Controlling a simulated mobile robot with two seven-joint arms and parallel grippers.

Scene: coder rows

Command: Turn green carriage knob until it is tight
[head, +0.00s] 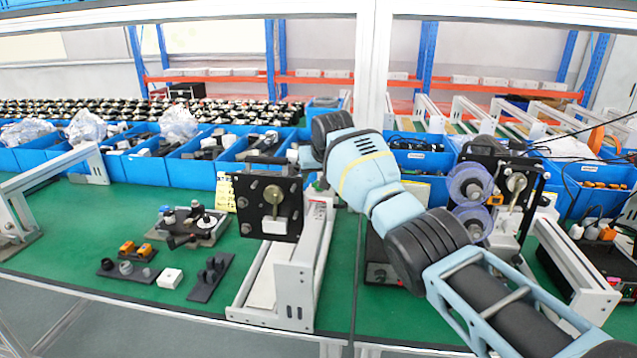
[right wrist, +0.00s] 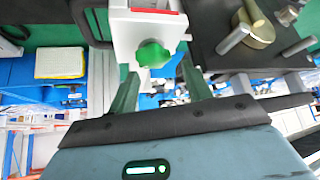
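The green carriage knob (right wrist: 153,54) shows in the right wrist view, on the end of a white carriage block (right wrist: 125,32) with a red strip. My right gripper (right wrist: 160,73) is open, its two fingers spread either side of the knob's line. The knob shows in the gap near the fingertips; I see no finger closed on it. In the head view my right arm reaches in from the lower right, to the black coder plate (head: 254,205) on its white stand. The knob cannot be made out there. My left gripper is not in view.
A brass cylinder (right wrist: 252,30) sticks out near my right gripper. A white rail stand (head: 290,285) rises from the green table (head: 95,215). A second machine with purple reels (head: 470,182) stands right of my arm. Blue bins (head: 200,172) line the back.

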